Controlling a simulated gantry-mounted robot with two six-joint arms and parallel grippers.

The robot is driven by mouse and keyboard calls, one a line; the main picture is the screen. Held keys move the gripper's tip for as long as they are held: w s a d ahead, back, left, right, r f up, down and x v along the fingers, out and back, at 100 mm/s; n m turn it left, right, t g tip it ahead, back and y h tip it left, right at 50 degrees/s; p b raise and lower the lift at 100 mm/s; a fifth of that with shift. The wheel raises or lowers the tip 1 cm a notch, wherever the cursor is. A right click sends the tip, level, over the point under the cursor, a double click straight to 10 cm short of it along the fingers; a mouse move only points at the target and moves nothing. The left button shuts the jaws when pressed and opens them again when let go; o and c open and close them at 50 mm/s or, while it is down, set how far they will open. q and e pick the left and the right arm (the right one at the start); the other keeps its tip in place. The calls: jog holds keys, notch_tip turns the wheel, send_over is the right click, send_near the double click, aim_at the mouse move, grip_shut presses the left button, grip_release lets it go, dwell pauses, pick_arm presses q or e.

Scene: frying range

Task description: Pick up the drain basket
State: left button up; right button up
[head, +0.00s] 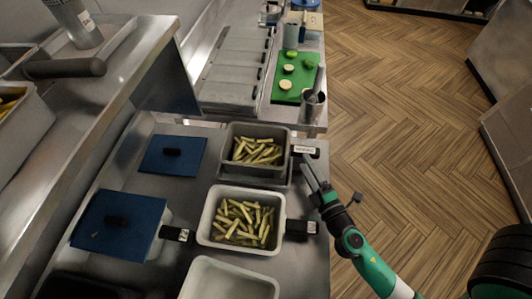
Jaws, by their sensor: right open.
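A dark grey basket of fries (255,171) sits on the steel counter, its black handle with a white label (304,150) pointing right. A lighter basket of fries (235,248) stands in front of it, with its own black handle (300,228) pointing right. Which of them is the drain basket I cannot tell. My right gripper (318,167) is open, just in front of the rear basket's handle and at the counter's right edge. It holds nothing; whether a finger touches the handle is unclear. My left gripper is out of view.
An empty pale container (228,280) is at the front. Two blue lids (172,155) (118,223) lie to the left. A green cutting board (297,76) and a metal cup (314,107) stand behind. Open wooden floor (400,130) lies to the right.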

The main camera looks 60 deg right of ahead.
aim_at(301, 157)
jog(key=p+x, duration=0.1)
jog(key=x, duration=0.3)
jog(key=shift+w+d+r, duration=0.1)
jog(key=shift+w+d, duration=0.1)
jog(key=shift+w, duration=0.15)
grip_shut()
dwell(1.0)
